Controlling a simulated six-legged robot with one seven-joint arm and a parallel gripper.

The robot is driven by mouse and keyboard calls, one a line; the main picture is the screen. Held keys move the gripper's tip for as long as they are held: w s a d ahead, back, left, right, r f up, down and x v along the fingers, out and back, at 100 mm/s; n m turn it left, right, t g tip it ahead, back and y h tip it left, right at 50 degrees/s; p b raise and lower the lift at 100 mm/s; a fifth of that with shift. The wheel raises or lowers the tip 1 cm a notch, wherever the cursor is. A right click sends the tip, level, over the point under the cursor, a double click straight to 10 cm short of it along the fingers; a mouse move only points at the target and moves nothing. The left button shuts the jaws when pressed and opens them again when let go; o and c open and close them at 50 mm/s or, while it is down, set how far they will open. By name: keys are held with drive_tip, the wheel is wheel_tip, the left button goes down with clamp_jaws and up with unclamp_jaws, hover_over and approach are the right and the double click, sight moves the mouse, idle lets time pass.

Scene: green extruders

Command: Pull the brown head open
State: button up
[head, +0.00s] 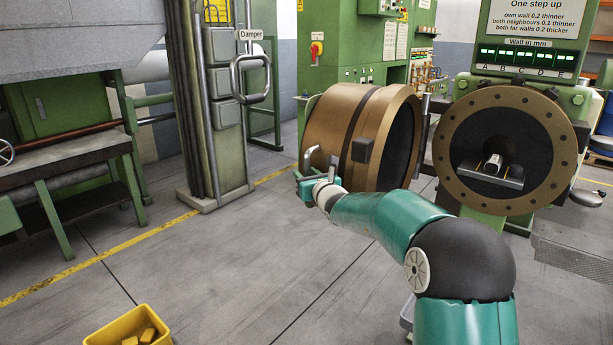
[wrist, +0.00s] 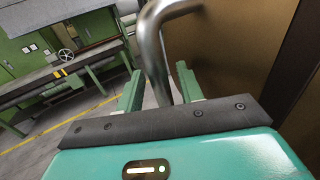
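The brown head (head: 340,130) is a thick bronze-coloured drum at the picture's middle in the head view. It stands swung away from the round brown flange (head: 452,150) of the green extruder, with its dark inside facing right. A bent metal handle (head: 308,160) sticks out of its left side. My gripper (head: 308,184) is at the lower part of this handle. In the wrist view, the handle (wrist: 155,55) passes between the two green fingers of my gripper (wrist: 160,75). The fingers stand apart, with narrow gaps seeming to show beside the bar. The brown head's side (wrist: 225,50) fills the right.
A green post with a damper handle (head: 251,78) stands left of the head. A green bench (head: 70,180) is at the far left. A yellow bin (head: 128,325) is on the floor at the lower left. The grey floor between them is clear.

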drive_tip(key=v, duration=1.3)
drive_tip(key=shift+s+d, duration=0.15)
drive_tip(key=shift+s, duration=0.2)
drive_tip(key=s+a+n+g+y, duration=0.2)
drive_tip(key=s+a+n+g, duration=0.25)
drive_tip(key=s+n, duration=0.55)
drive_tip(key=s+a+n+g+y, duration=0.2)
drive_tip(key=s+a+n+g, duration=0.25)
drive_tip(key=s+n, duration=0.5)
drive_tip(key=s+d+f+n+g+h, duration=0.1)
drive_tip(key=s+d+f+n+h, duration=0.2)
drive_tip(key=s, duration=0.6)
drive_tip(key=s+d+f+n+g+h, duration=0.1)
drive_tip(key=s+d+f+n+h, duration=0.2)
drive_tip(key=s+d+n+h, duration=0.3)
drive_tip(key=s+d+n, duration=0.3)
drive_tip(key=s+d, duration=0.1)
drive_tip(key=shift+s+d+n+h, duration=0.35)
drive_tip(key=shift+d+h, duration=0.05)
